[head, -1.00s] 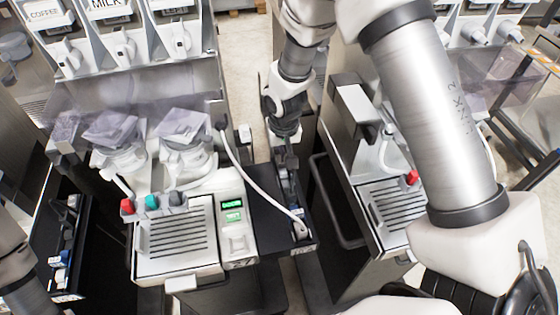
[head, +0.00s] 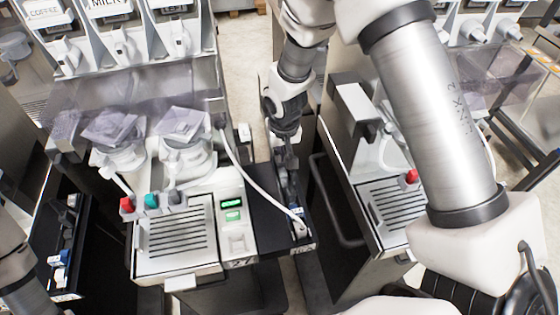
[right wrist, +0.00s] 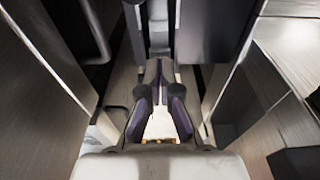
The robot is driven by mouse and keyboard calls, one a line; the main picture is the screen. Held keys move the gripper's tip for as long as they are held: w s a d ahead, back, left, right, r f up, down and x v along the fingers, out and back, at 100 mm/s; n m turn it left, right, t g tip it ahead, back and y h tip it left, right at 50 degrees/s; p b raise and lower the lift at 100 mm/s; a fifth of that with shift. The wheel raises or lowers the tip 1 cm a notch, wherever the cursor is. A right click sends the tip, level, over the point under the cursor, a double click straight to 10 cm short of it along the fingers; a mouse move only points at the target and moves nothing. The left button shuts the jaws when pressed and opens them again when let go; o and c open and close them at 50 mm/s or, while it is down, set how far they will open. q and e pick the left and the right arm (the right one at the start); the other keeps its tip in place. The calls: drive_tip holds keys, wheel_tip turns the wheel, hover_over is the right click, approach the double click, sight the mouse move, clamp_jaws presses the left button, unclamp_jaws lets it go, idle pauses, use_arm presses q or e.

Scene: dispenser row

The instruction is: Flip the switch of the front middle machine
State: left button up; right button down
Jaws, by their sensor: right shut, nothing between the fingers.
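The front middle machine (head: 178,240) stands left of centre in the head view, with a slatted drip tray and a panel with a lit green display (head: 231,209). Red, green and grey knobs sit above its tray. My right gripper (head: 288,165) points down in the gap at the machine's right side, above a narrow black side unit (head: 305,240). In the right wrist view, its fingers (right wrist: 159,75) are together and empty, between grey metal walls. I cannot make out the switch clearly. My left arm shows only at the left edge; its gripper is out of view.
Another machine (head: 390,205) with a red knob stands close on the right, so the gap around my right gripper is narrow. A white hose (head: 252,178) curves across the middle machine's right side.

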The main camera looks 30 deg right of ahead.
sight(281, 164)
drive_tip(key=shift+f+b, duration=0.7)
drive_tip(key=shift+f, duration=0.2)
idle(0.4)
drive_tip(key=shift+r, duration=0.15)
wheel_tip(281, 164, up, 7)
drive_tip(key=p, duration=0.6)
drive_tip(key=shift+f, duration=0.2)
